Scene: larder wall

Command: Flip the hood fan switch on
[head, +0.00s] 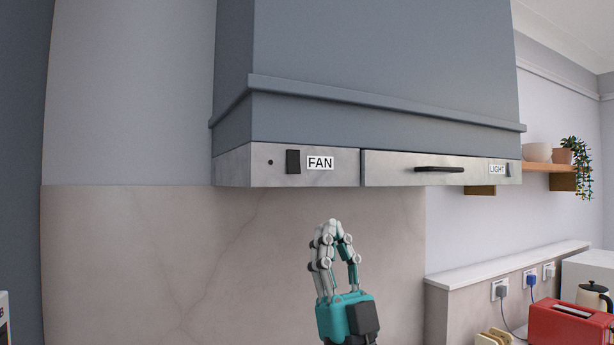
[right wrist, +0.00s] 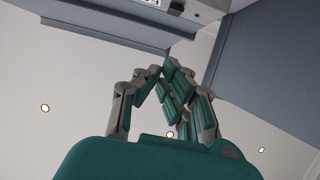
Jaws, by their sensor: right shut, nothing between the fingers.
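The fan switch (head: 293,161) is a dark upright rocker on the front panel of the hood (head: 270,178), left of the white FAN label (head: 320,163). A small dark round dot (head: 270,162) sits to its left. My right gripper (head: 333,228) points up in front of the backsplash, below the hood panel and slightly right of the switch. Its fingers are closed together and empty, apart from the switch. In the right wrist view the gripper (right wrist: 160,72) points towards the hood's underside. My left gripper is not in view.
A drawer-like panel with a dark handle (head: 439,169) and a LIGHT switch (head: 508,170) continue the hood front to the right. A red toaster (head: 568,325), a kettle (head: 592,297) and a shelf (head: 545,168) with pots are at the right. Space before the fan panel is clear.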

